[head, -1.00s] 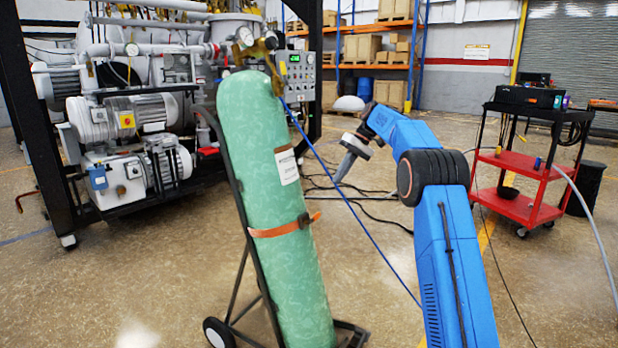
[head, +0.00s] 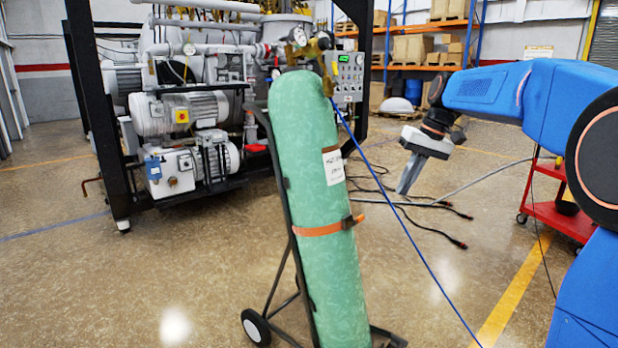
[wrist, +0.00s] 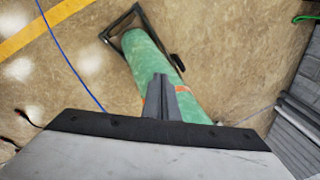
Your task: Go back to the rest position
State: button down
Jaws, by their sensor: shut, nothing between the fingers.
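My gripper (head: 408,180) hangs to the right of the green gas cylinder in the head view, pointing down. Its fingers are together and empty. In the wrist view the shut fingers (wrist: 163,98) overlap the cylinder (wrist: 150,60) in the picture, and part of it is hidden behind them. The tall green cylinder (head: 315,190) stands tilted on a black hand cart (head: 282,215), held by an orange strap (head: 330,228). A brass valve and gauge (head: 305,45) sit on top.
The vacuum furnace (head: 190,115) with pumps and a black frame stands behind on the left. A red cart (head: 556,215) is at the right, partly behind my arm. A blue hose (head: 408,235) and dark cables (head: 405,203) lie across the floor. The left foreground floor is clear.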

jog(key=s+d+f+t+h, duration=0.1)
jog(key=s+f, duration=0.5)
jog(key=s, duration=0.6)
jog(key=s+d+f+m+t+h, duration=0.1)
jog(key=s+f, duration=0.5)
jog(key=s, duration=0.7)
jog(key=s+d+f+t+h, duration=0.1)
jog(key=s+f, duration=0.5)
jog(key=s, duration=0.7)
jog(key=shift+t+h, duration=0.3)
